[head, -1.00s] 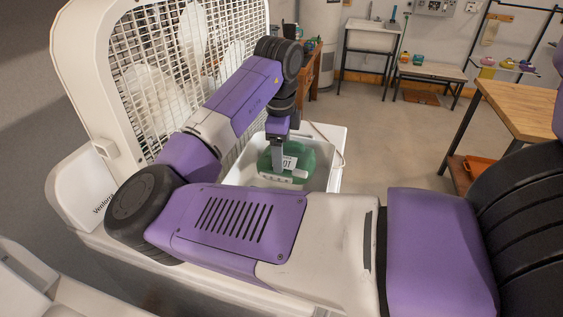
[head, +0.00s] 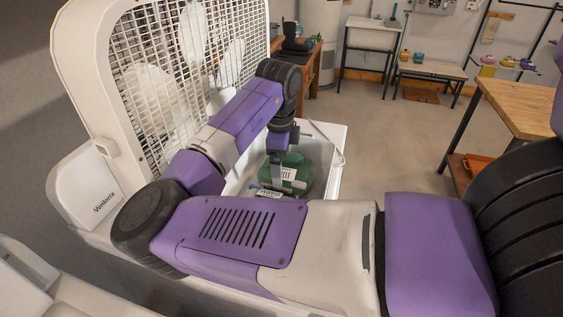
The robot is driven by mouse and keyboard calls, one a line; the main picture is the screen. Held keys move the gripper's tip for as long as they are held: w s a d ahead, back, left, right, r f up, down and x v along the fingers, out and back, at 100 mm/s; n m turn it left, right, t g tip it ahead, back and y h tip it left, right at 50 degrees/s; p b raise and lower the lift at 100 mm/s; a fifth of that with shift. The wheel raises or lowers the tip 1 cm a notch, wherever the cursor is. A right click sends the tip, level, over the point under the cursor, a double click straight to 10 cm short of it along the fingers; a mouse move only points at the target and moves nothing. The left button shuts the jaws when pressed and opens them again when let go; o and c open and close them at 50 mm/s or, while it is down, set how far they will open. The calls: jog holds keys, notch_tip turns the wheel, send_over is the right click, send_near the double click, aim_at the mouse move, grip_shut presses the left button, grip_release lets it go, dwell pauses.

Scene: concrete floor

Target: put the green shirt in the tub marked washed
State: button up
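The green shirt (head: 303,182) lies bunched inside a white tub (head: 338,158) below the end of my arm. A white tag with dark print (head: 289,174) shows on the shirt. A second small white label (head: 268,193) shows at its near left; its print is too small to read surely. My gripper (head: 276,183) points down into the tub at the shirt's left side, touching or just in front of it. Its fingertips are too small and partly hidden, so I cannot tell whether it grips the cloth. My forearm hides the tub's near side, and no "washed" mark is readable.
A wooden workbench (head: 525,105) is at the right, with an orange tray (head: 478,168) beneath. A sink (head: 369,36) and low bench (head: 430,71) stand far back. The middle floor is clear.

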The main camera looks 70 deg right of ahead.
jog(key=shift+r, duration=0.1)
notch_tip(320, 180, up, 12)
jog(key=a+b, duration=0.1)
jog(key=shift+a, duration=0.25)
jog(key=shift+s, duration=0.2)
dwell(0.6)
